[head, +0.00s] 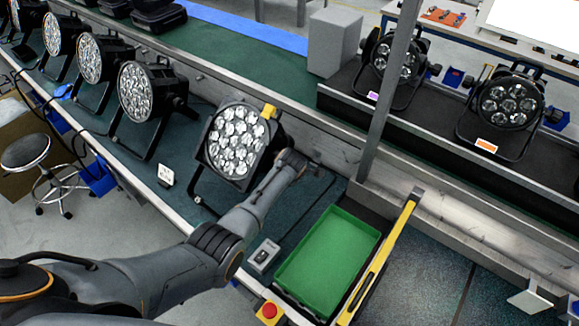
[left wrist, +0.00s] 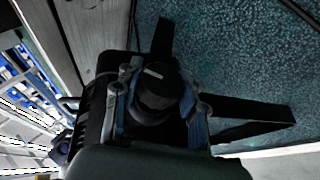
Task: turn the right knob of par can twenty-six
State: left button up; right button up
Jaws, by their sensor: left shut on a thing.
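In the left wrist view, a round black knob (left wrist: 155,90) with a pale pointer line is on the lamp's side. My left gripper (left wrist: 157,98) has a finger on each side of the knob and is shut on it. In the head view its fingertips are hidden. My right gripper is not in view.
An empty green tray (head: 327,262) lies right of my left arm, with a yellow bar (head: 378,262) along it. A small switch box (head: 263,256) and a red button (head: 269,310) are near the front edge. A metal post (head: 385,100) rises behind. More lamps (head: 146,91) line the left.

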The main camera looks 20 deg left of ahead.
pick_arm(q)
jog(key=shift+f+g+y+b, duration=0.1)
jog(key=shift+g+y+b, duration=0.2)
jog(key=shift+g+b, duration=0.55)
jog(key=shift+s+m+g, duration=0.1)
jog(key=shift+m+g, duration=0.2)
jog(key=shift+g, duration=0.15)
jog(key=o, duration=1.2)
jog(key=shift+c, duration=0.2)
jog(key=shift+d+r, duration=0.2)
jog(key=shift+r, duration=0.3)
jog(key=v, duration=0.6)
jog(key=shift+s+r, duration=0.2)
jog(key=shift+s, duration=0.05)
